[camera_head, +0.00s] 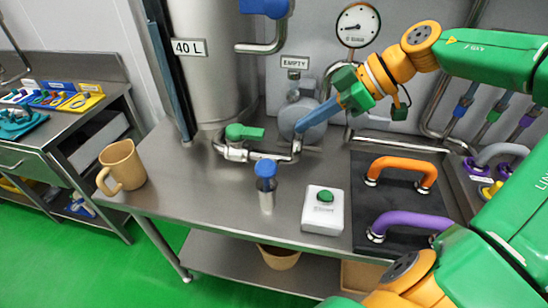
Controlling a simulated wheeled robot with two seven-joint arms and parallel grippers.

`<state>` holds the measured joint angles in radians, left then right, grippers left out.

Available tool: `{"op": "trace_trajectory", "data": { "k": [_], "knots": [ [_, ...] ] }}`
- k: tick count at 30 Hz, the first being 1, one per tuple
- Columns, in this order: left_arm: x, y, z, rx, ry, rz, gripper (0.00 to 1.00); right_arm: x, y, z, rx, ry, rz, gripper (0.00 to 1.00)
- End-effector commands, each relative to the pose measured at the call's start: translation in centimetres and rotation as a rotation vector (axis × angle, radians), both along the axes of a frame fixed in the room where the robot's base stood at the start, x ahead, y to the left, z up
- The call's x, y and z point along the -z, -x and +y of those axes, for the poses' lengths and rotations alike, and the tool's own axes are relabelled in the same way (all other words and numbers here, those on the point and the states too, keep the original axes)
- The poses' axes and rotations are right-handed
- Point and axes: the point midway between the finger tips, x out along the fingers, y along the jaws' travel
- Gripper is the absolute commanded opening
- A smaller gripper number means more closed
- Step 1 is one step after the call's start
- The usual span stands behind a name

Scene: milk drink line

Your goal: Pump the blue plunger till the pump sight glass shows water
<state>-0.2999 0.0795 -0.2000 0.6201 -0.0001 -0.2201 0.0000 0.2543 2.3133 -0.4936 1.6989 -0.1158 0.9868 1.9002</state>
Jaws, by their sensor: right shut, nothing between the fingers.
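A short metal post with a blue cap (265,168), which looks like the blue plunger, stands upright on the steel bench. My right gripper (301,128) reaches in from the upper right. Its blue fingers are shut and empty, pointing down and left, above and right of the blue cap and apart from it. A round grey disc (314,133) is partly hidden behind the fingers. A sign reading EMPTY (294,63) is above it. I cannot tell which part is the sight glass or see water. My left gripper is not in view.
A green-handled valve (243,132) and pipe lie behind the post. A white box with a green button (324,196) stands to its right. Orange (402,170) and purple (410,222) handles are farther right. A tan jug (121,166) stands at the left edge.

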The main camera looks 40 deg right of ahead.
Motion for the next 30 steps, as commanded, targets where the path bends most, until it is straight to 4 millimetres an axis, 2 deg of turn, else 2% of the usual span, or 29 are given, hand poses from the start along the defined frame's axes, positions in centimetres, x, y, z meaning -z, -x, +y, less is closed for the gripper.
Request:
{"op": "trace_trajectory", "data": {
  "k": [5, 15, 21, 30],
  "knots": [
    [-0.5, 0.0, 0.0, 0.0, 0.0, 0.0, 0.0, 1.9, -1.3, 1.3, -0.004, -0.003, 0.005, 0.0],
    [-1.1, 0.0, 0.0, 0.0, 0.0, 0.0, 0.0, 7.3, -5.3, 4.7, -0.001, -0.003, 0.006, 0.0],
    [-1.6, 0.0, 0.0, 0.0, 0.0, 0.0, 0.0, 10.1, -5.2, 4.5, 0.001, -0.004, 0.003, 0.0],
    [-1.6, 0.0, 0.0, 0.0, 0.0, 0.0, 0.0, 11.0, -5.2, 4.5, 0.0, -0.001, -0.001, 0.0]
  ]
}}
